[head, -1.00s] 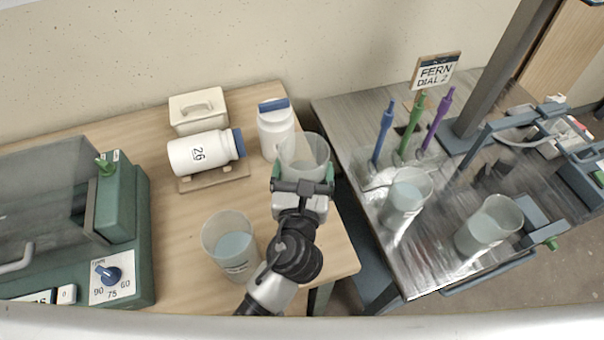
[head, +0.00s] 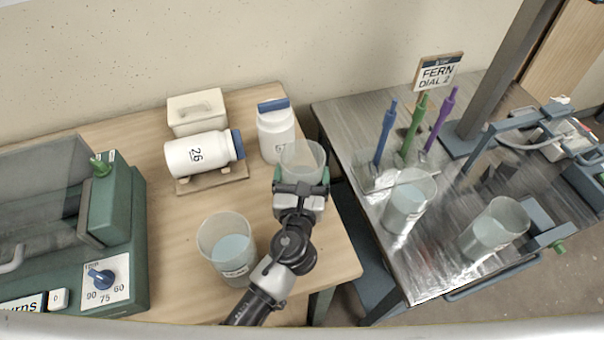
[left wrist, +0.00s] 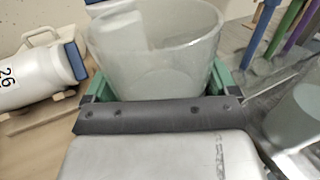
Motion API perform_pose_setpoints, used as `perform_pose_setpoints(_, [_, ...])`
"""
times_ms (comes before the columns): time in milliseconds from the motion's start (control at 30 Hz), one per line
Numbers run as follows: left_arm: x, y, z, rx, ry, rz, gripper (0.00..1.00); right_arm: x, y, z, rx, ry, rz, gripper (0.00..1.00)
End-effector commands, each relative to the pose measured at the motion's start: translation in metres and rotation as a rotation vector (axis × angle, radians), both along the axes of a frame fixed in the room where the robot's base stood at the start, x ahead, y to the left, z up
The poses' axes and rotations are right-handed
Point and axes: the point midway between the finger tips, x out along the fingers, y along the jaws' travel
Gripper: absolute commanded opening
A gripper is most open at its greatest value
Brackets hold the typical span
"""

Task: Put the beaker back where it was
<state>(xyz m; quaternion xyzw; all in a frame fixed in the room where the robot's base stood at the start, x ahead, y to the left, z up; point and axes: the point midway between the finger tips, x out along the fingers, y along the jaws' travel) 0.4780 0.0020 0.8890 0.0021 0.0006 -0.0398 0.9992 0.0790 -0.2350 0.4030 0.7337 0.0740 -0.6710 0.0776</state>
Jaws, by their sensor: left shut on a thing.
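A clear, empty-looking beaker (head: 303,154) is at the right edge of the wooden table, beside a white bottle with a blue cap. My left gripper (head: 301,178) is shut on this beaker, its green fingers on either side. The left wrist view shows the beaker (left wrist: 155,45) upright between the fingers (left wrist: 158,85). Its base is hidden, so I cannot tell whether it touches the table. Another beaker (head: 229,250) with bluish liquid stands nearer on the wooden table. Two more beakers with liquid (head: 407,205) (head: 493,232) stand on the metal table. My right gripper is out of view.
The blue-capped bottle (head: 275,135) stands close left of the held beaker. Bottle 26 (head: 198,153) lies on a small stand, with a lidded box (head: 196,112) behind. A green machine (head: 118,215) is at left. Coloured upright tools (head: 385,135) and a FERN DIAL 2 sign (head: 438,72) stand right.

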Motion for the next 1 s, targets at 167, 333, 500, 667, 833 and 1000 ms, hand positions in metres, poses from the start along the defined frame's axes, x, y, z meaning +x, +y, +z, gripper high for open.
perform_pose_setpoints(167, [0.0,0.0,-0.002,0.001,0.001,0.0,1.0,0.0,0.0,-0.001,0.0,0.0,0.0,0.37])
perform_pose_setpoints(333, [0.0,0.0,-0.001,0.001,0.001,0.0,1.0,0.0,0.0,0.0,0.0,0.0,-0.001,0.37])
perform_pose_setpoints(500, [-0.013,0.001,-0.001,0.002,0.003,0.0,1.0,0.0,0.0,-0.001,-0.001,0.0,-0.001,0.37])
perform_pose_setpoints(667, [-0.045,0.004,-0.002,0.001,0.004,-0.001,1.0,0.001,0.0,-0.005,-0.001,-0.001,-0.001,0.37])
perform_pose_setpoints(833, [-0.082,0.007,-0.002,0.0,0.003,-0.001,1.0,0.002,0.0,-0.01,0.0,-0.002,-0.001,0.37])
perform_pose_setpoints(1000, [-0.108,0.009,-0.001,0.001,0.002,-0.001,1.0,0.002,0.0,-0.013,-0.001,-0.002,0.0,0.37])
